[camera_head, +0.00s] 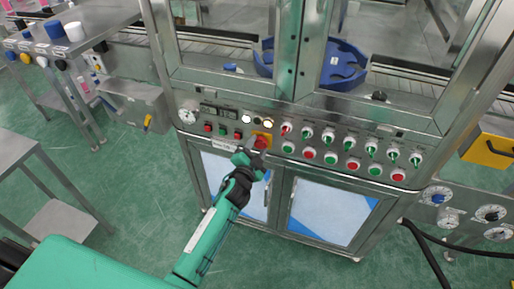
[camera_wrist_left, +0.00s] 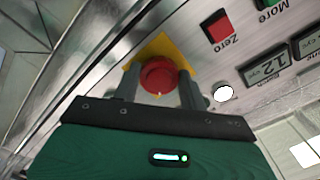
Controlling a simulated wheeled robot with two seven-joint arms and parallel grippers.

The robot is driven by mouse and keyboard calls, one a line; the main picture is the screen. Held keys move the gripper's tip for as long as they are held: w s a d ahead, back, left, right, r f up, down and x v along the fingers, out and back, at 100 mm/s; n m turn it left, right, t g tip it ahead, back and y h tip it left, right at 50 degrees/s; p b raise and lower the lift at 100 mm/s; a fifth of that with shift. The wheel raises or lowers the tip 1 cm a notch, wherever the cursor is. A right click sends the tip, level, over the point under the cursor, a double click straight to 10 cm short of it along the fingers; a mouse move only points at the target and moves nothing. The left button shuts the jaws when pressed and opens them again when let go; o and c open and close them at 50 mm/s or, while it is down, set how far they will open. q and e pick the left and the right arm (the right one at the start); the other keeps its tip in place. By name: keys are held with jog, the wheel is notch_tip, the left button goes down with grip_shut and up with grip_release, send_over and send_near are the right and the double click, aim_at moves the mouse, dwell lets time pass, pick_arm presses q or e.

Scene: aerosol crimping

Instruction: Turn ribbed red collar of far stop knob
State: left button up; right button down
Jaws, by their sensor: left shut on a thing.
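The red stop knob (camera_head: 261,142) sits on a yellow plate on the machine's control panel, near the panel's middle. In the left wrist view the red knob (camera_wrist_left: 159,76) stands in front of its yellow plate (camera_wrist_left: 150,48). My left gripper (camera_head: 252,158) reaches up to the panel from below. In the left wrist view its two grey fingers (camera_wrist_left: 158,90) stand on either side of the knob, shut on it. The ribs of the collar are too small to make out. My right gripper is not in view.
The panel holds several red and green buttons and switches (camera_head: 330,155) to the right of the knob. A round gauge (camera_head: 187,115) and small displays are to the left. Glass doors (camera_head: 330,210) lie below the panel. A side table (camera_head: 70,45) with caps stands at the left.

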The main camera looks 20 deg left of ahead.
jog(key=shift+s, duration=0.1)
pick_arm(q)
jog(key=o, duration=1)
jog(key=shift+s, duration=0.1)
